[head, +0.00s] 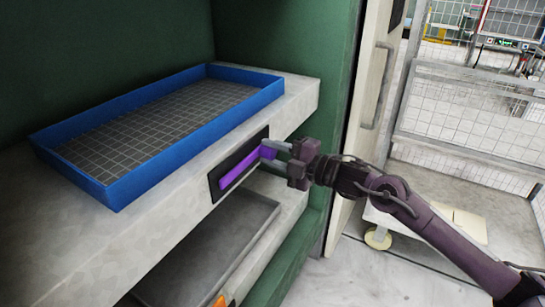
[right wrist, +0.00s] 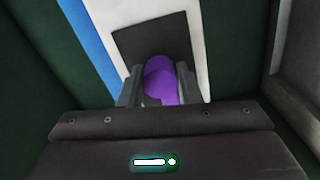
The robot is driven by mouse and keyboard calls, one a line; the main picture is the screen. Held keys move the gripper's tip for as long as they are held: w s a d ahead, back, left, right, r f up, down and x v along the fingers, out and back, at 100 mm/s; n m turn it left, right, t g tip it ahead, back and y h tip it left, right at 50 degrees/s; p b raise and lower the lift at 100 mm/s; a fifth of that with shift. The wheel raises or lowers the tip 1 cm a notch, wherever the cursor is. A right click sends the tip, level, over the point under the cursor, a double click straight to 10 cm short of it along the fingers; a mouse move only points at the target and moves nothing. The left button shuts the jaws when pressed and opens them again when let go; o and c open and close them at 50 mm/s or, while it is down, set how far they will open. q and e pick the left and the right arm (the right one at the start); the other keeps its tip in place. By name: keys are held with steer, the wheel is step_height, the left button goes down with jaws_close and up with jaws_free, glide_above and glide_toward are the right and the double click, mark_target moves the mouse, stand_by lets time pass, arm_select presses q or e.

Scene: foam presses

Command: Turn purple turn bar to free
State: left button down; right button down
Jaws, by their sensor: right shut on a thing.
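The purple turn bar (head: 246,168) sits on a black plate (head: 222,178) on the front face of the upper shelf. In the head view it lies along the plate, its right end higher in the picture. My right gripper (head: 271,151) is shut on the bar's right end. In the right wrist view the purple turn bar (right wrist: 161,80) shows between the two fingers of my right gripper (right wrist: 160,88), with the black plate (right wrist: 150,42) behind it. The rest of the bar is hidden there. My left gripper is not in view.
A blue tray (head: 118,190) with a grid floor stands on the pale upper shelf (head: 300,92), above the bar. A grey lower shelf (head: 205,250) lies below. An open door with a handle (head: 377,88) stands to the right, near my right arm.

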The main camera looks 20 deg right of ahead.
stand_by(0.3)
steer(key=c, duration=1.1)
jaws_free()
steer(key=shift+o, duration=0.2)
steer(key=shift+s+d, duration=0.1)
steer(key=shift+s+d+f, duration=0.15)
steer(key=shift+s+d, duration=0.05)
steer(key=shift+s, duration=0.05)
steer(key=b+v, duration=0.1)
steer(key=v, duration=0.3)
steer(key=shift+f, duration=0.1)
steer(key=shift+v, duration=1.45)
